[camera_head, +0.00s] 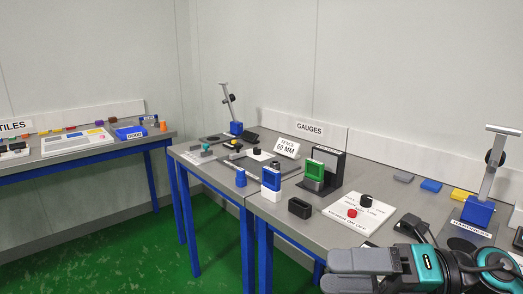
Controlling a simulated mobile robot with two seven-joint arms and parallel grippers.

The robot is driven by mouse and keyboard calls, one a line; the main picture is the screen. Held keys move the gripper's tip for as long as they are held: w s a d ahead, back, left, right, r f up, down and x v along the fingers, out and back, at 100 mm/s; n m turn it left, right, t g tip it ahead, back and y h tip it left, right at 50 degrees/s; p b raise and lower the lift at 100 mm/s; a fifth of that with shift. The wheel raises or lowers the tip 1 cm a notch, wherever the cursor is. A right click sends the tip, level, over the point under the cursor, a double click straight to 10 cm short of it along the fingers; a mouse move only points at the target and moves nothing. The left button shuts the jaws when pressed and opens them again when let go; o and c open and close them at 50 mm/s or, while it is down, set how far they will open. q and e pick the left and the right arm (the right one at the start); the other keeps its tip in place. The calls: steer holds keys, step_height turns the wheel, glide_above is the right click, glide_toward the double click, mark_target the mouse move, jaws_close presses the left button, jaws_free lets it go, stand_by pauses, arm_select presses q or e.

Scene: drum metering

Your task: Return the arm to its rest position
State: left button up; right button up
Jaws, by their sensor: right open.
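My right gripper (332,271) is in the lower right of the head view, with its grey fingers pointing left. It is open, and nothing shows between the fingers. The teal and dark wrist of my right arm lies behind it at the right edge. The gripper appears in front of the near edge of the grey gauge table (268,207) and covers part of it. I cannot tell its height over the table. My left gripper is not in view.
A white panel (343,220) with a black knob and red button lies just beyond my gripper. A green-framed gauge (315,170), blue-and-white block (271,180) and black holder (299,208) stand further left. A blue-based stand (478,211) rises at right. Green floor (150,250) is open at left.

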steer(key=w+d+f+m+t+h+p, duration=0.1)
steer(key=w+d+f+m+t+h, duration=0.3)
steer(key=m+t, duration=0.65)
steer(key=w+d+f+m+t+h+p, duration=0.15)
steer(key=f+m+t+h, duration=0.3)
steer(key=m, duration=1.05)
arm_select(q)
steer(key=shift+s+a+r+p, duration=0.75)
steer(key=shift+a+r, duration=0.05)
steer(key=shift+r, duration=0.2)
arm_select(e)
steer(key=s+f+m+g+h, duration=0.3)
steer(key=s+f+m, duration=0.2)
steer(key=f, duration=0.5)
steer(key=s+f+m+g+h, duration=0.3)
steer(key=s+f+m, duration=0.3)
steer(key=f, duration=0.4)
steer(key=shift+s+d+f+g+h, duration=0.2)
steer(key=shift+s+f+g+h, duration=0.1)
steer(key=shift+s+h, duration=0.25)
